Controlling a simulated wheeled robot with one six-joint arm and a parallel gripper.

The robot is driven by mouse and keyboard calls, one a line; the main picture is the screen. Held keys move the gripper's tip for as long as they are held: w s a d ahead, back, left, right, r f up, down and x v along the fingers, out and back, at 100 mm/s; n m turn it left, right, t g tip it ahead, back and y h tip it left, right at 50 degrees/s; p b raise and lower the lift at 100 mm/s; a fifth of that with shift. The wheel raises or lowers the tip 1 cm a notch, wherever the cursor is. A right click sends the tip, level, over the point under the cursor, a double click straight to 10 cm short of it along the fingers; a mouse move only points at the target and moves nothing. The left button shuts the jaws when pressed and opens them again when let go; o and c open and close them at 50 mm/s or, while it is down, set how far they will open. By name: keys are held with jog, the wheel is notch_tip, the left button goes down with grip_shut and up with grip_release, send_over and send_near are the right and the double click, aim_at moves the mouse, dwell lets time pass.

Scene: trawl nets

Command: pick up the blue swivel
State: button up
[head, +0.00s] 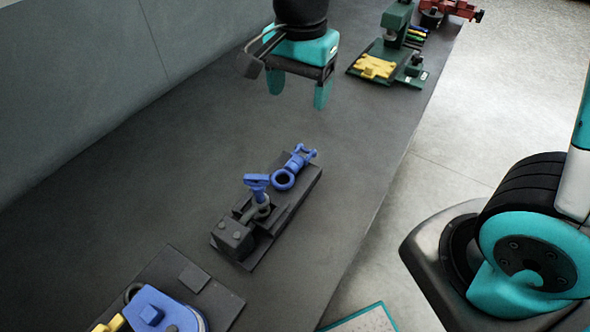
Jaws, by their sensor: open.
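The blue swivel (294,167) lies on the far end of a dark grey fixture (306,192) in the middle of the bench. It has a ring at its near left end and a forked end at the far right. My gripper (299,92) is above the bench, up and beyond the swivel in the picture. Its two teal fingers are apart with nothing between them. It does not touch the swivel.
A blue-handled clamp (257,188) stands on the same fixture, close to the swivel. A dark plate with a blue part (150,312) lies at the bottom left. A green press (395,45) and red vise (455,9) stand at the far end. The bench (130,170) is bare on the left.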

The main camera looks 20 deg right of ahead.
jog(key=p, duration=0.1)
send_over(298, 157)
jog(key=shift+m, duration=0.4)
notch_tip(298, 157, down, 13)
jog(key=shift+s+a+r, duration=0.1)
jog(key=shift+r, duration=0.1)
jog(key=shift+w+d+f+p, duration=0.15)
jog(key=shift+f+p, duration=0.25)
jog(key=shift+f, duration=0.95)
jog(key=shift+w+d+f+p, duration=0.15)
jog(key=shift+f+p, duration=0.2)
jog(key=shift+f, duration=0.95)
jog(key=shift+c, duration=0.5)
grip_shut()
jog(key=shift+r, duration=0.1)
jog(key=shift+r, duration=0.1)
notch_tip(298, 157, up, 20)
jog(key=b, duration=0.1)
